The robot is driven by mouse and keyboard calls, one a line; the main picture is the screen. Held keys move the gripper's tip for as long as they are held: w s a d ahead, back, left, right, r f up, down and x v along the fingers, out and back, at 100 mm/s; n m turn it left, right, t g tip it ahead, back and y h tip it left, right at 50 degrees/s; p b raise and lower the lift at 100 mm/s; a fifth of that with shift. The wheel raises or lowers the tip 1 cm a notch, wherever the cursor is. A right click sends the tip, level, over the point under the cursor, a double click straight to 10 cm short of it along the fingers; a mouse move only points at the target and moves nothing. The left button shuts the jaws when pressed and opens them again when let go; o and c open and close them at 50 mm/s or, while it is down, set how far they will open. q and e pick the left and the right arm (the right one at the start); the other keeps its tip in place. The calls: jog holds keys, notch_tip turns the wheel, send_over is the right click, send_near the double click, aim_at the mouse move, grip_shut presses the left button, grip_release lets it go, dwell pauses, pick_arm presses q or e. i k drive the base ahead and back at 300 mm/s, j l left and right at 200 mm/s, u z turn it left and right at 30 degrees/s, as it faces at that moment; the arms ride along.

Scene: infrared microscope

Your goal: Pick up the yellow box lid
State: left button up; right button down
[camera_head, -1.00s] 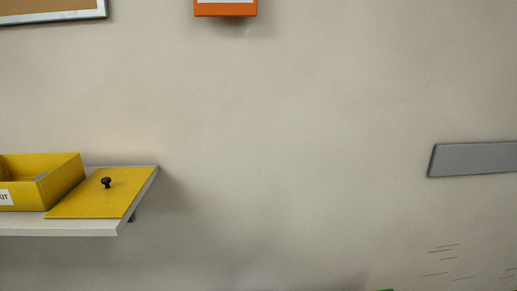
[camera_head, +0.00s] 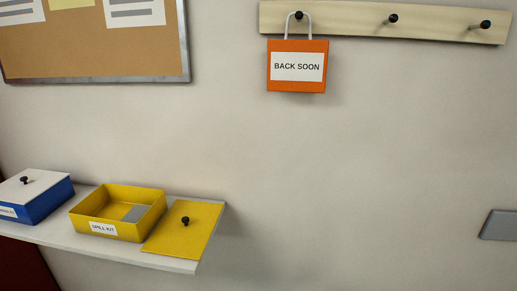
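The yellow box lid (camera_head: 177,236) is a flat panel with a black knob (camera_head: 185,220) on top. It lies flat at the right end of the wall shelf (camera_head: 160,262), just right of the yellow box. The yellow box (camera_head: 118,212) is open at the top, carries a "SPILL KIT" label, and has a grey item (camera_head: 135,213) inside. Neither of my grippers is in view.
A blue box (camera_head: 40,204) with a white knobbed lid stands left on the shelf. An orange "BACK SOON" sign (camera_head: 297,84) hangs from a peg rail (camera_head: 350,20). A corkboard (camera_head: 90,45) is at upper left, a grey panel (camera_head: 498,225) at far right.

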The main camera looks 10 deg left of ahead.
aim_at(186, 230)
jog(key=u, duration=1.45)
